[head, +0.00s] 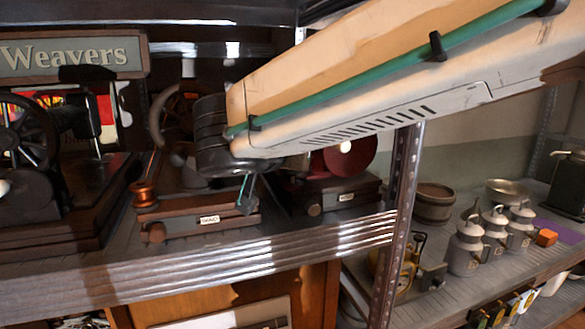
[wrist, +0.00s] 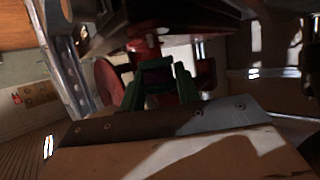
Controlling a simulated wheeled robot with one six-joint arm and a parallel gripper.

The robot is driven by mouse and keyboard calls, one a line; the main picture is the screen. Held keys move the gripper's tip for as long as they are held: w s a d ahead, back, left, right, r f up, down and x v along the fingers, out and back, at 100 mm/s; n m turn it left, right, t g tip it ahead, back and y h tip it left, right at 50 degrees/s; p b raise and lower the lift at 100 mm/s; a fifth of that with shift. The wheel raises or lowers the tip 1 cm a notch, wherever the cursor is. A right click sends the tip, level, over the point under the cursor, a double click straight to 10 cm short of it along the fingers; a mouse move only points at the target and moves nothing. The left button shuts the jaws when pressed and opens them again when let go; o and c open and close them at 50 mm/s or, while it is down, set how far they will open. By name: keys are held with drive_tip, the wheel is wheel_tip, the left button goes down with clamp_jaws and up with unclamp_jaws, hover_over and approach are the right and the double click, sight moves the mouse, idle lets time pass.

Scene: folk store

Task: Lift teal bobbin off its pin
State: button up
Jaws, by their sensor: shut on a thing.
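My gripper (head: 246,200) shows only in part below the dark wrist of my arm, over the wooden machine base in the middle of the shelf. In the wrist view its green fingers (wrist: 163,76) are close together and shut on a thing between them. I take this thing to be the teal bobbin, but its outline merges with the green fingers and shadow. The pin is hidden, so I cannot tell whether the bobbin is on it or clear of it.
A copper spool (head: 145,192) stands on the left of the wooden base (head: 190,220). A dark machine (head: 35,200) is at left. A red wheel (head: 352,155) is behind my arm. A metal post (head: 398,220) stands at right, with milk cans (head: 467,245) beyond.

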drive_tip(key=s+a, duration=0.3)
drive_tip(key=s, duration=0.5)
drive_tip(key=s+a+r, duration=0.1)
drive_tip(key=s+a, duration=0.3)
drive_tip(key=s, duration=0.4)
drive_tip(key=shift+s+a, duration=0.15)
drive_tip(key=shift+s, duration=0.1)
drive_tip(key=shift+r, duration=0.15)
drive_tip(key=shift+r, duration=0.5)
